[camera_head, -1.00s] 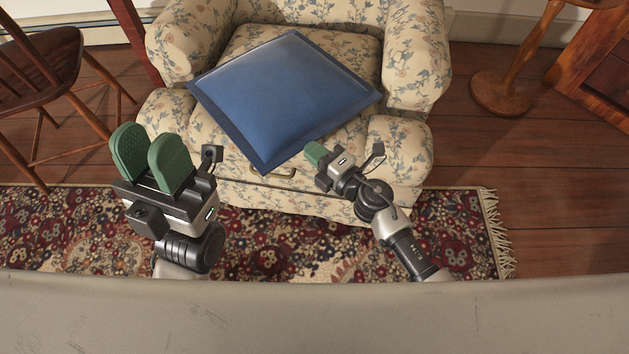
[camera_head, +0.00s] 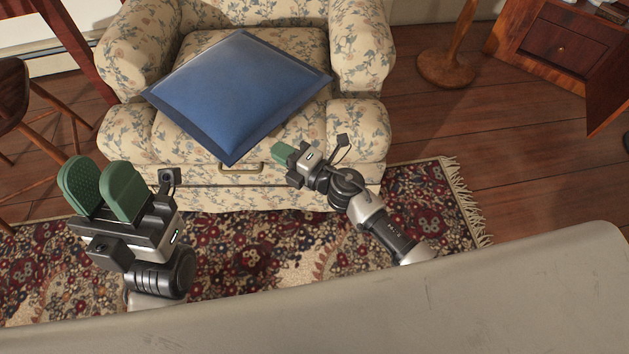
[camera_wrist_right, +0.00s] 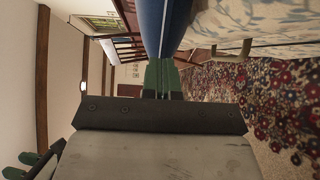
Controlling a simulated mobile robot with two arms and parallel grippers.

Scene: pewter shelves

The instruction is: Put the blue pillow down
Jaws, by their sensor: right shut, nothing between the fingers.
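The blue pillow (camera_head: 238,95) with a darker border lies tilted as a diamond on the seat of the floral armchair (camera_head: 355,125); its near corner hangs over the seat's front. My right gripper (camera_head: 281,153) is at the seat's front, just right of that near corner. Its green fingers are shut with nothing between them. In the right wrist view the shut fingers (camera_wrist_right: 163,76) point at the pillow (camera_wrist_right: 164,22), close to its edge; whether they touch cannot be told. My left gripper (camera_head: 100,188) is left of the chair, over the rug, its two green fingers apart and empty.
A patterned rug (camera_head: 270,245) covers the floor before the chair. A wooden chair (camera_head: 14,95) stands at the left. A wooden stand (camera_head: 446,68) and a wooden cabinet (camera_head: 556,45) stand at the right. Wood floor between them is clear.

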